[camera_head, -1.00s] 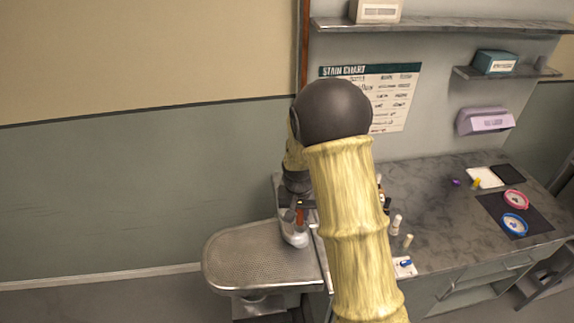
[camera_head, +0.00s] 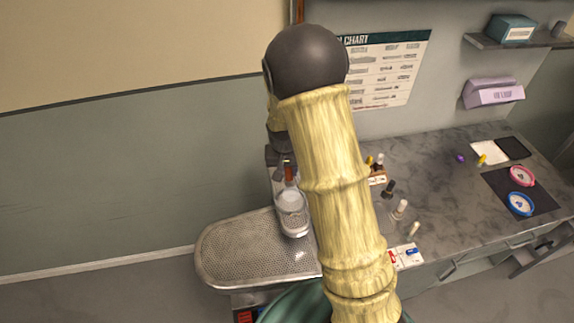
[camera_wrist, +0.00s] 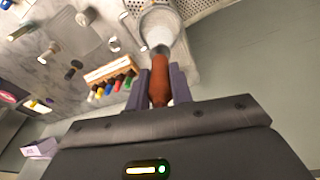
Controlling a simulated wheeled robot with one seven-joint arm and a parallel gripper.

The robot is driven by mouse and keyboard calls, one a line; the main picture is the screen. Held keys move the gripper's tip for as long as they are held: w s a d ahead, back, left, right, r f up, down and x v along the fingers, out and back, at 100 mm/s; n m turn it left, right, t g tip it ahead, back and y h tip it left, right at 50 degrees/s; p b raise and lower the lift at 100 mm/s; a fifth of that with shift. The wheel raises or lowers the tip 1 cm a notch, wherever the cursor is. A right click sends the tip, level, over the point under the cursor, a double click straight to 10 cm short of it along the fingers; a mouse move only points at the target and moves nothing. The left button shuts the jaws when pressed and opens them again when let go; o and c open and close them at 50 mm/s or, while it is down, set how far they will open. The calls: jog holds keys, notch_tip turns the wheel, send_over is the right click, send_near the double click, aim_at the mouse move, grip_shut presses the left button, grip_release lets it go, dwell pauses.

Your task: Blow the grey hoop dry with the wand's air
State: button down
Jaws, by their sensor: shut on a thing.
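My gripper (camera_wrist: 160,85) is shut on a reddish-brown handle (camera_wrist: 160,78) with a grey collar at its far end. The handle also shows in the head view (camera_head: 289,171), below my wrist and partly covered by my arm. Its far end points at a pale, clear-looking cup (camera_wrist: 162,22); I cannot tell whether it reaches inside. The cup stands at the right part of the perforated metal board (camera_head: 245,250). I cannot tell whether the held thing is the wand. No grey hoop can be made out; my arm hides part of the board and counter.
A marbled counter (camera_head: 445,175) lies to the right. It bears a rack of coloured bottles (camera_wrist: 112,76), loose small bottles (camera_head: 400,209), and a dark mat with a pink hoop (camera_head: 522,176) and a blue hoop (camera_head: 520,204). The board's left part is clear.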

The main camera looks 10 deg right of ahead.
aim_at(289, 185)
jog(key=shift+s, duration=0.15)
jog(key=shift+f, duration=0.25)
jog(key=shift+f+b, duration=2.15)
jog(key=shift+f, duration=0.6)
